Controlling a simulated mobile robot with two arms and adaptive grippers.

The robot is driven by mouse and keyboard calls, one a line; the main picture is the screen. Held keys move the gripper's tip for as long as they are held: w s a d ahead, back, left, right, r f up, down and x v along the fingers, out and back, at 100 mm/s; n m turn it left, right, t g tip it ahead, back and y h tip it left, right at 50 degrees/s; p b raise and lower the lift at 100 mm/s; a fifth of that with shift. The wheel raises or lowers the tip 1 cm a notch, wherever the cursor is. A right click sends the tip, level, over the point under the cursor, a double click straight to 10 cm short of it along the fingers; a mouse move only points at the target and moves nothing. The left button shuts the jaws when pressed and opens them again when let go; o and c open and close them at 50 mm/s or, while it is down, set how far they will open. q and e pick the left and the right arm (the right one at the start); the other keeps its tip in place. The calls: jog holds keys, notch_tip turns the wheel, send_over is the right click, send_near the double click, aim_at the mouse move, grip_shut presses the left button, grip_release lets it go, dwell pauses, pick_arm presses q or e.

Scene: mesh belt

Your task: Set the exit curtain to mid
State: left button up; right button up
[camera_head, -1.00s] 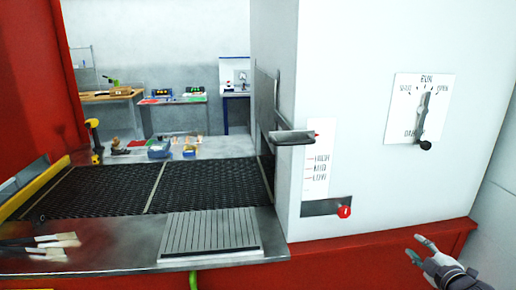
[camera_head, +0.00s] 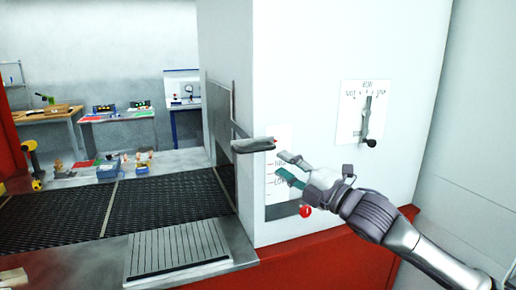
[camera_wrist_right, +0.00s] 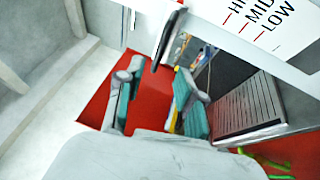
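The exit curtain (camera_head: 219,117) is a grey metal plate at the belt's exit, beside the white housing. Its grey handle (camera_head: 253,146) sticks out in front, level with the upper part of the scale card (camera_head: 279,182), above the lower labels. In the right wrist view the card (camera_wrist_right: 262,22) reads HIGH, MID and LOW with red marks; a dark bar, seemingly the handle (camera_wrist_right: 168,38), shows ahead of the fingers. My right gripper (camera_head: 284,167) is open and empty, in front of the card, just right of and below the handle, apart from it. My left gripper is out of view.
A dial panel (camera_head: 350,112) with a black-tipped lever is further right. The dark mesh belt (camera_head: 165,208) and ribbed plate (camera_head: 178,248) lie left. A red ledge (camera_head: 300,262) runs below the housing.

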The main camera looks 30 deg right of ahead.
aim_at(259, 150)
jog(key=p+x, duration=0.3)
jog(key=x, duration=0.4)
jog(key=shift+w+r+p, duration=0.25)
jog(key=shift+w+p, duration=0.05)
jog(key=shift+w, duration=0.05)
jog(key=shift+x, duration=0.8)
jog(key=shift+f, duration=0.25)
grip_shut()
